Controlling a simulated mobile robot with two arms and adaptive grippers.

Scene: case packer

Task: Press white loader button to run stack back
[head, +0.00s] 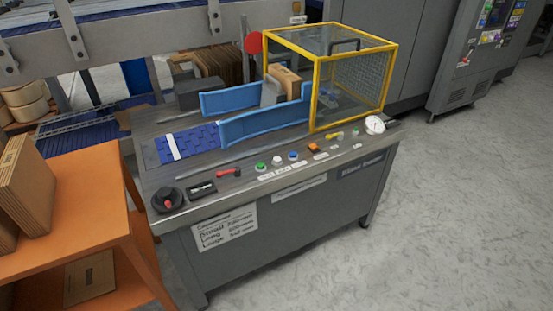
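The white button (277,161) is on the front control edge of the grey machine (290,215), between a green button (260,167) and a blue button (293,156). Small labels sit below the buttons, too small to read. Brown flat cartons (285,82) stand between the blue side guides (265,124), partly inside the yellow-framed guard (350,62). A grey block (270,93) stands beside them. Neither of my grippers is in view.
A black-and-red knob (168,199), a red lever (229,172), an orange switch (314,147) and a gauge (375,124) share the control edge. An orange cart (75,195) with cartons stands at left. The floor (440,210) is clear at right.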

